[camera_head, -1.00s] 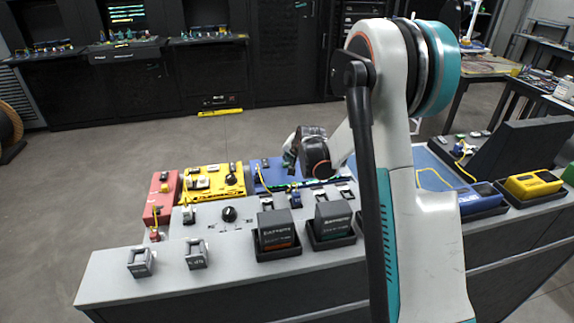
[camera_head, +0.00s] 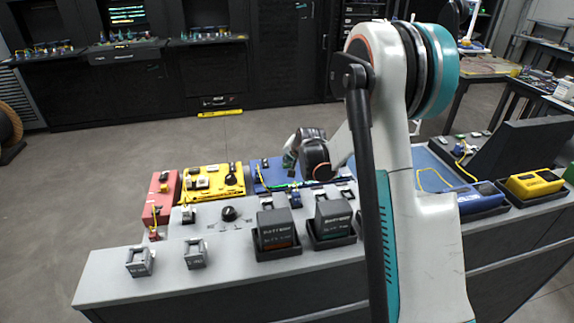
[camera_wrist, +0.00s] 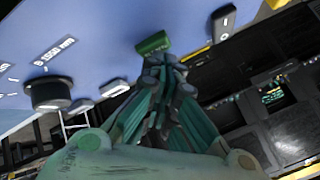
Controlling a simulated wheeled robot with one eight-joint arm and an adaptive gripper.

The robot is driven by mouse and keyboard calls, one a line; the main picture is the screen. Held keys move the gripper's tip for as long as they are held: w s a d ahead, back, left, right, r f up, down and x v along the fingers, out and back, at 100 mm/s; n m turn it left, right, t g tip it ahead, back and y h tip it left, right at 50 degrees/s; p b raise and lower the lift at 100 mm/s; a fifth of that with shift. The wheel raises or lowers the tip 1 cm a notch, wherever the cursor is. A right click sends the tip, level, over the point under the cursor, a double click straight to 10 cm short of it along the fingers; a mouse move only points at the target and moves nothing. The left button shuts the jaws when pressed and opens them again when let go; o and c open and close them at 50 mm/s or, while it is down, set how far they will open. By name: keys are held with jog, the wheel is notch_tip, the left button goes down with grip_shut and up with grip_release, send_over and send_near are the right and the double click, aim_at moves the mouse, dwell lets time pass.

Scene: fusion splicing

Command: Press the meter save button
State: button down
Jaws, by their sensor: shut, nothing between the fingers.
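The blue meter (camera_head: 268,180) sits on the grey bench behind the batteries, and my wrist hides part of it. In the wrist view its blue panel (camera_wrist: 110,25) fills the upper left. A green button (camera_wrist: 153,43) stands out from that panel, with no readable label on it; I take it as the save button. My gripper (camera_wrist: 166,62) is shut and empty. Its fingertips are right at the green button and overlap its lower edge; I cannot tell whether they touch. In the head view my gripper (camera_head: 290,160) is small and over the meter.
A black knob (camera_wrist: 50,92) and a dark rocker-like part (camera_wrist: 222,22) flank the green button. A yellow device (camera_head: 215,182) and a red one (camera_head: 161,197) stand left of the meter. Two black battery blocks (camera_head: 275,228) (camera_head: 333,218) stand in front.

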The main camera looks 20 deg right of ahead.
aim_at(290, 164)
jog(key=shift+r, duration=0.1)
dwell(0.3)
jog(key=shift+r+p, duration=0.5)
jog(key=shift+r, duration=0.25)
notch_tip(290, 164, up, 5)
jog(key=p, duration=0.3)
dwell(0.9)
